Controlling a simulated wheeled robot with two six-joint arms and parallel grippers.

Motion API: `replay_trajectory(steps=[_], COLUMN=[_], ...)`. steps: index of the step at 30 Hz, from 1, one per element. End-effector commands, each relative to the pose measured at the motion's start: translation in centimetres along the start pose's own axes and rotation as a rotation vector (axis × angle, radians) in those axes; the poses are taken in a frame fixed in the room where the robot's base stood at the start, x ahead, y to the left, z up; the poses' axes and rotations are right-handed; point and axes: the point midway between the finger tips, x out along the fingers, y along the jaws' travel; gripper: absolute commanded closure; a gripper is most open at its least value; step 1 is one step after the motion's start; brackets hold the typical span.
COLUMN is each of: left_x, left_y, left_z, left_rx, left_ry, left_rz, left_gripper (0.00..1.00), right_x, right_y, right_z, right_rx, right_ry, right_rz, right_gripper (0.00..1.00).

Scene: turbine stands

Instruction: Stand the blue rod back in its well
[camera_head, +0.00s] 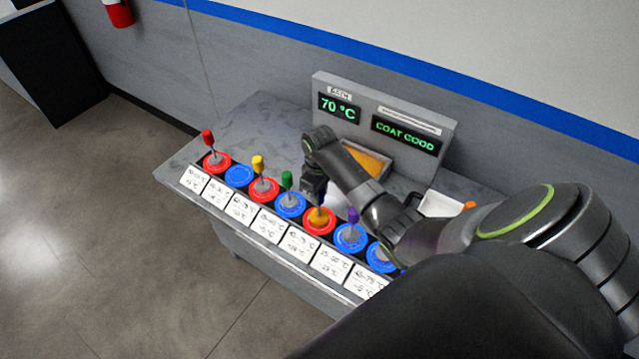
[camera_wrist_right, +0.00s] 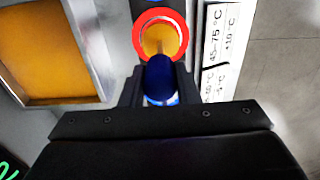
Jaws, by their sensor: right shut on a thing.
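My right gripper (camera_head: 316,200) is shut on the blue rod, whose rounded blue grip (camera_wrist_right: 160,80) sits between the fingers in the right wrist view. Its thin shaft points at a red-ringed well with an orange inside (camera_head: 320,221); this well also shows in the right wrist view (camera_wrist_right: 160,33). I cannot tell whether the shaft's tip is in the well or just above it. In the head view the gripper mostly hides the rod's blue grip. A blue-ringed well (camera_head: 238,176) near the left end of the row holds no rod. My left gripper is out of view.
The row holds a red rod (camera_head: 208,138), a yellow rod (camera_head: 258,164), a green rod (camera_head: 287,180) and a purple rod (camera_head: 353,217). White label cards line the front edge. Behind stand a display (camera_head: 392,108) reading "70 °C" and "COAT GOOD" and an orange-filled tray (camera_head: 368,158).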

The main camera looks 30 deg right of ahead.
Motion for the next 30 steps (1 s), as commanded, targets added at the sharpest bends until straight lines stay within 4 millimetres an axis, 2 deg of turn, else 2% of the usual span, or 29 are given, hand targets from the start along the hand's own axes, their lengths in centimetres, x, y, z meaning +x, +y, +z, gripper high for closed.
replay_trajectory(steps=[1, 9, 10, 15, 20, 23, 30], left_x=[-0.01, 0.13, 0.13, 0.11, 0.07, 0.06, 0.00], left_y=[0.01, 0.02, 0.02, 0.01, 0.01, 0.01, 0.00], left_z=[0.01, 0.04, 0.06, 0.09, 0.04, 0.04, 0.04], left_rx=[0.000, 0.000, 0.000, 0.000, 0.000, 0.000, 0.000], left_ry=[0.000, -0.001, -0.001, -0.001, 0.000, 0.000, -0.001], left_rz=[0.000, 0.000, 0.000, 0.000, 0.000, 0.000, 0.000], left_gripper=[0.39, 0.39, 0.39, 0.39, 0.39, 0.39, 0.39], right_x=[0.74, 0.98, 0.98, 0.79, 0.63, 0.63, 0.47], right_y=[-0.35, -0.48, -0.50, -0.39, -0.29, -0.28, -0.22], right_z=[0.43, 0.51, 0.51, 0.41, 0.34, 0.36, 0.30], right_rx=[0.004, 0.005, 0.005, 0.004, 0.003, 0.003, 0.003], right_ry=[-0.010, -0.013, -0.013, -0.011, -0.009, -0.009, -0.008], right_rz=[-0.010, -0.014, -0.014, -0.011, -0.009, -0.009, -0.007], right_gripper=[1.00, 1.00, 0.67, 0.46, 0.46, 0.39, 0.39])
